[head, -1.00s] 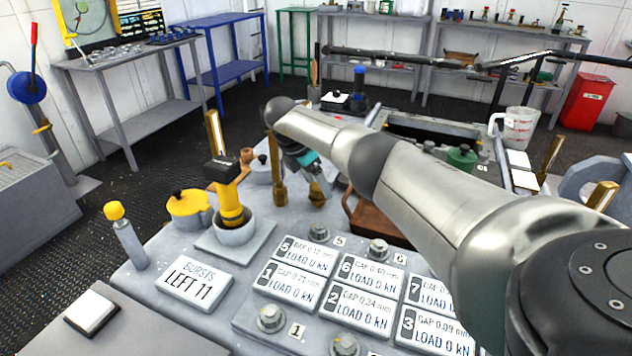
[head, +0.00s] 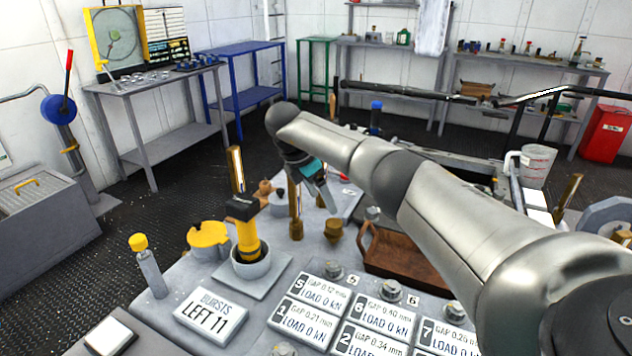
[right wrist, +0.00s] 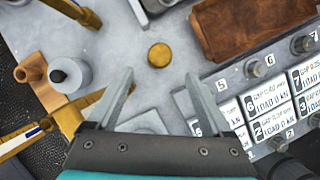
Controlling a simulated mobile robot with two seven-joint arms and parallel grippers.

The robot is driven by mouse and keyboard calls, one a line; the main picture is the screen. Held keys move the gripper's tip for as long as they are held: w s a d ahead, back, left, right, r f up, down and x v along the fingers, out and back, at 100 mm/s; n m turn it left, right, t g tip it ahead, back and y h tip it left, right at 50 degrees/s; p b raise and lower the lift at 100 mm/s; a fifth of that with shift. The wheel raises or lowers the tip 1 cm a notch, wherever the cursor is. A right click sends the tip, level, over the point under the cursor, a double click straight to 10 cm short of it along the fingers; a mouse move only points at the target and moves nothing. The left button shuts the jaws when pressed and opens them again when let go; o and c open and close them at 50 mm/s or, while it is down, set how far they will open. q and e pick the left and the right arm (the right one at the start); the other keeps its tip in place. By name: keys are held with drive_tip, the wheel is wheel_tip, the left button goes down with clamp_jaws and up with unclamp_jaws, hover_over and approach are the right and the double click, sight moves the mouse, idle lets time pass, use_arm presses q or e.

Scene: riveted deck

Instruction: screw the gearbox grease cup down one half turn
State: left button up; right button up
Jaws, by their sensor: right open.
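The grease cup seems to be the small brass cup (head: 333,231) standing upright on the grey deck, left of the brown tray. In the right wrist view its round brass top (right wrist: 160,54) lies just beyond the fingertips, about midway between them. My right gripper (right wrist: 161,82) is open and empty, one finger to each side of the cup's line. In the head view the right gripper (head: 328,205) points down close above the cup. Whether a finger touches it cannot be told. My left gripper is not in view.
A brass post (head: 296,212) stands close left of the cup. A yellow-and-black tool (head: 246,230) stands in a grey holder. The brown tray (head: 400,262) lies right of the cup. Numbered gap and load plates (head: 312,322) with bolts lie in front.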

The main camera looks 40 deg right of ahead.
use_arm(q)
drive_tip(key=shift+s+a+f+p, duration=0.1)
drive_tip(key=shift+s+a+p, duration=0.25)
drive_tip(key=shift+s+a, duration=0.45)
use_arm(e)
drive_tip(key=shift+v, duration=1.55)
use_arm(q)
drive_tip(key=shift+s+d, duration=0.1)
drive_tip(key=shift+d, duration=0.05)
